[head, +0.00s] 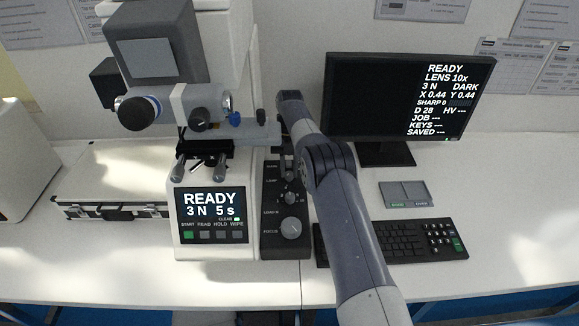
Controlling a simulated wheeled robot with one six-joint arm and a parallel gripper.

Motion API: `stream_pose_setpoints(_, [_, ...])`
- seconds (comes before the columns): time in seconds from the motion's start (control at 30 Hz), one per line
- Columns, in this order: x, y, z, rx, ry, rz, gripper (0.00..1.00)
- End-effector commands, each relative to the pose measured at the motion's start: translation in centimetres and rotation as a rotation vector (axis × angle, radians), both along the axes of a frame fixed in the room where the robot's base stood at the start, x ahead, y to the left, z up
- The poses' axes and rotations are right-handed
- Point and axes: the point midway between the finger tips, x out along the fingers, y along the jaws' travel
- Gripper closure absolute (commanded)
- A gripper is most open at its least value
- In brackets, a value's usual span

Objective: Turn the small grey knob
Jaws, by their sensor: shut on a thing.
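A hardness tester (215,170) stands on the bench with a black control panel (272,247) along its right side. The panel has a column of grey knobs: a large one (291,228) by the FOCUS label and a smaller one (291,198) above it. My gripper (288,168) points down at the upper part of the panel, by the GAIN and LAMP labels. It is shut on a small grey knob there, which the jaws and my arm mostly hide. The knob's pointer angle cannot be made out.
The tester's screen (209,204) reads READY, 3 N, 5 s. A monitor (345,100) stands at the back right, with a keyboard (425,240) and a small grey pad (407,194) before it. A case (105,190) lies at left. The tester's stage and objectives are close left of my gripper.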

Motion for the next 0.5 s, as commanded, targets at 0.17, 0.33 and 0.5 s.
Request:
stream_pose_setpoints(0.17, [0.06,0.05,0.07,0.000,-0.003,0.028,0.99])
stream_pose_setpoints(0.33, [0.07,0.05,0.04,0.001,-0.003,0.035,0.99])
stream_pose_setpoints(0.5, [0.08,0.05,0.05,0.001,-0.004,0.034,0.99])
